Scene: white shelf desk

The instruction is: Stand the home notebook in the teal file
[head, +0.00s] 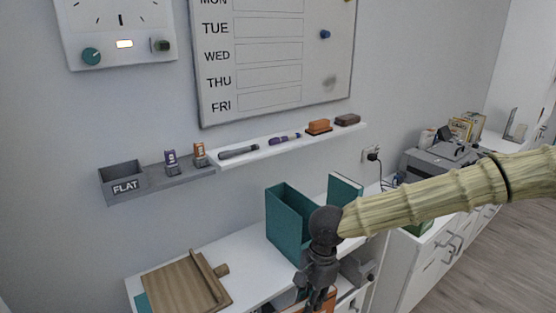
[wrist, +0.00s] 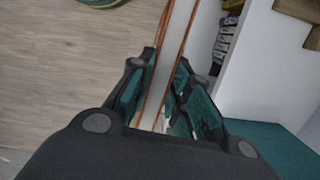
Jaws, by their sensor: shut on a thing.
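The teal file (head: 287,222) stands upright on the white desk in the head view, its top open. My gripper (head: 321,288) is in front of it and lower, at the desk's front side. It is shut on a notebook with orange-brown covers, seen in the wrist view (wrist: 168,60) edge-on with pale pages between the fingers. In the head view only a small orange-brown part of the notebook (head: 328,301) shows below the gripper. Its title is not visible, so I cannot tell whether it is the home notebook. The notebook is outside the file.
A brown wooden board or tray (head: 180,287) lies on the desk at left. Another teal upright item (head: 345,189) stands right of the file. A wall ledge (head: 250,155) with markers and erasers runs above. A printer (head: 440,158) stands farther right. Bare desk lies left of the file.

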